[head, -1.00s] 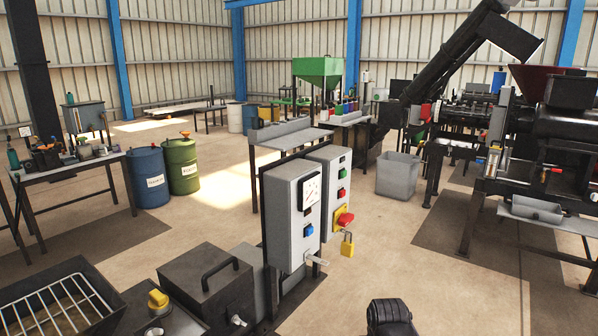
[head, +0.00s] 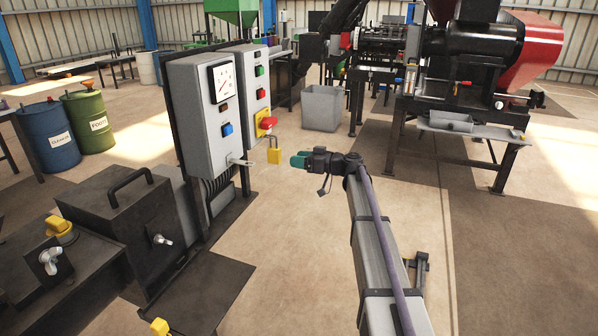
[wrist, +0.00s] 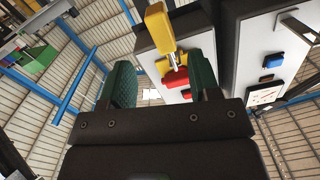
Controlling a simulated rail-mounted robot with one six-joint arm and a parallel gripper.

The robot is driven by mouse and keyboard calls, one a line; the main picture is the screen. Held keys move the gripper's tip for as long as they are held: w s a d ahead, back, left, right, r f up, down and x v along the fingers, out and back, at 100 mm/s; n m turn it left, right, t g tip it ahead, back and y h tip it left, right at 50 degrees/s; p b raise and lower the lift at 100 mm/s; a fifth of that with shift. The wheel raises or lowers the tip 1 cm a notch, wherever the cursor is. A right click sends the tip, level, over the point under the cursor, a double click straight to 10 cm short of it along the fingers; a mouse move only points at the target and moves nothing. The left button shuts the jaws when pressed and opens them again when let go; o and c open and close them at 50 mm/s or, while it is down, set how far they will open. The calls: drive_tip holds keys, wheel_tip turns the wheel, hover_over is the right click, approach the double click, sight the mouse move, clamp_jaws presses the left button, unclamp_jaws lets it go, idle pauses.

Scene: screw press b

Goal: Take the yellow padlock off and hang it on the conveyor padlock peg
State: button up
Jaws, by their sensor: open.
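The yellow padlock (head: 274,156) hangs by its shackle at the red switch (head: 267,123) on the rear grey control box (head: 236,85). My gripper (head: 298,160) is open and empty, just right of the padlock and apart from it in the head view. In the wrist view the padlock (wrist: 158,27) shows ahead of the gap between my two green fingers (wrist: 162,82), with the red switch (wrist: 176,78) behind its shackle. A short pale peg (head: 241,162) sticks out low on the front gauge box (head: 197,120); no label shows whether it is the conveyor peg.
A dark box with a handle (head: 120,215) and a yellow knob (head: 61,228) stand at the lower left. A grey bin (head: 322,108) and the black and red machine (head: 470,60) stand behind. The floor right of the control boxes is open.

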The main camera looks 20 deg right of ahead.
sight(271, 147)
drive_tip(key=w+a, duration=0.2)
drive_tip(key=a, duration=0.1)
drive_tip(key=w+a+n, duration=0.1)
drive_tip(key=w+a, duration=0.1)
drive_tip(key=a, duration=0.1)
drive_tip(key=w+a+r+n, duration=0.1)
drive_tip(key=w+a, duration=0.1)
drive_tip(key=shift+a+r+t, duration=0.1)
drive_tip(key=shift+a+t, duration=0.2)
drive_tip(key=shift+a, duration=0.1)
clamp_jaws()
drive_tip(key=shift+r+p, duration=1)
drive_tip(key=shift+s+d, duration=0.1)
